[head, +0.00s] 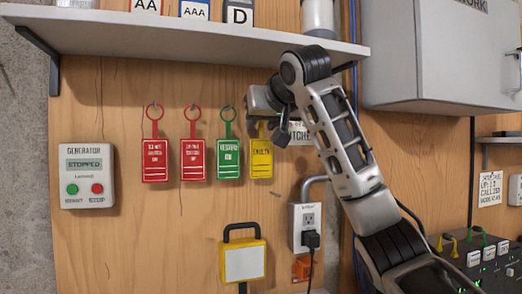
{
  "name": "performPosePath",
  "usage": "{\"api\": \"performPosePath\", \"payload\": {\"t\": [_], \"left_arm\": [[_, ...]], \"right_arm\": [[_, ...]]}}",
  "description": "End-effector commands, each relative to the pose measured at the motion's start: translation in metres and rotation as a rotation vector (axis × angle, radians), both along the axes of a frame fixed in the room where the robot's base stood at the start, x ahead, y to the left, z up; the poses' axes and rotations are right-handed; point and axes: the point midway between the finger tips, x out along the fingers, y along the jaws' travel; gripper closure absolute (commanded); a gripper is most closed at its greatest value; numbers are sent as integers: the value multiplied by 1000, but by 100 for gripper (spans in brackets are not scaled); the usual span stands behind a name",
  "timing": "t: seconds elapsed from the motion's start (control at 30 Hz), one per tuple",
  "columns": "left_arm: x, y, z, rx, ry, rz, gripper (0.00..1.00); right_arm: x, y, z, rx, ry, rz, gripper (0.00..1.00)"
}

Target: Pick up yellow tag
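The yellow tag (261,158) hangs on the wooden panel, at the right end of a row of tags. My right gripper (262,108) is in front of the top of the yellow tag and hides its loop and hook. I cannot tell whether its fingers touch the tag, or whether they are open or shut. A green tag (228,158) hangs just left of it, with two red tags (193,160) further left. My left gripper is not in view.
A shelf (190,38) with battery boxes juts out above the tags. A grey cabinet (430,55) is at the upper right. An outlet with a black plug (309,238) and a yellow-framed handled item (243,262) are below. A generator panel (86,176) is at the left.

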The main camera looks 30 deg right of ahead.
Motion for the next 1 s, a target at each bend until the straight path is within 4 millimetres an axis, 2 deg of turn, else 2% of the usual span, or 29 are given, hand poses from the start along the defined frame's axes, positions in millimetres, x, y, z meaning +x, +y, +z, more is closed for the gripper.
{"api": "performPosePath", "payload": {"t": [0.1,0.13,0.23,1.0], "left_arm": [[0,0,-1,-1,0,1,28],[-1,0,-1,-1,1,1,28],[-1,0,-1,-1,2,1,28],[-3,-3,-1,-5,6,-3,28]], "right_arm": [[0,0,0,0,0,-1,65],[0,0,0,0,0,0,71],[0,0,0,0,0,0,99],[-1,0,0,0,-1,0,100]]}}
